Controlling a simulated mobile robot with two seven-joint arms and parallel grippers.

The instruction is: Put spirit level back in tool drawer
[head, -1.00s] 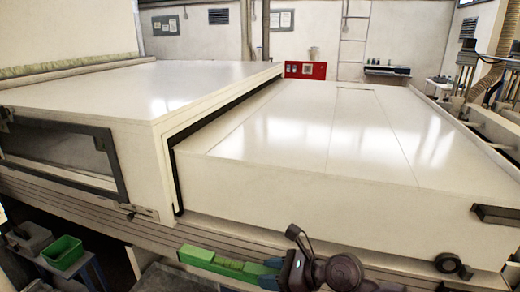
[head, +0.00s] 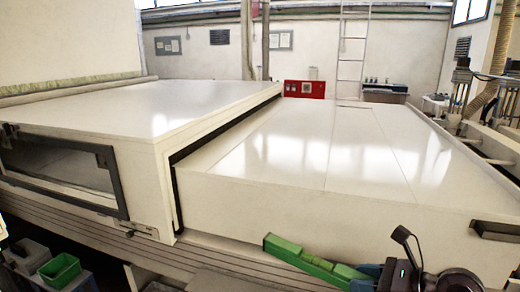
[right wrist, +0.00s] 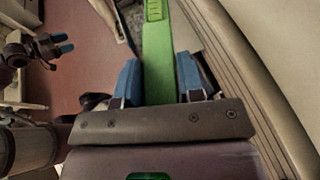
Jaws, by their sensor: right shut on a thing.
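The spirit level is a long green bar (head: 305,262) in front of the white tunnel housing, low in the head view. It slopes down to the right. My right gripper (head: 367,272) is shut on its right end. In the right wrist view the level (right wrist: 158,65) runs away from the palm, between the blue fingers of my right gripper (right wrist: 155,85). My left gripper (right wrist: 64,43) shows small at the left of the right wrist view, away from the level; its jaw gap is unclear. I cannot make out a tool drawer.
The white tunnel housing (head: 310,165) fills the middle, with a windowed panel (head: 60,170) at left. A green bin (head: 60,270) stands low at the left. In the right wrist view, reddish floor (right wrist: 85,65) lies left of the level and the ribbed machine side (right wrist: 235,70) lies right.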

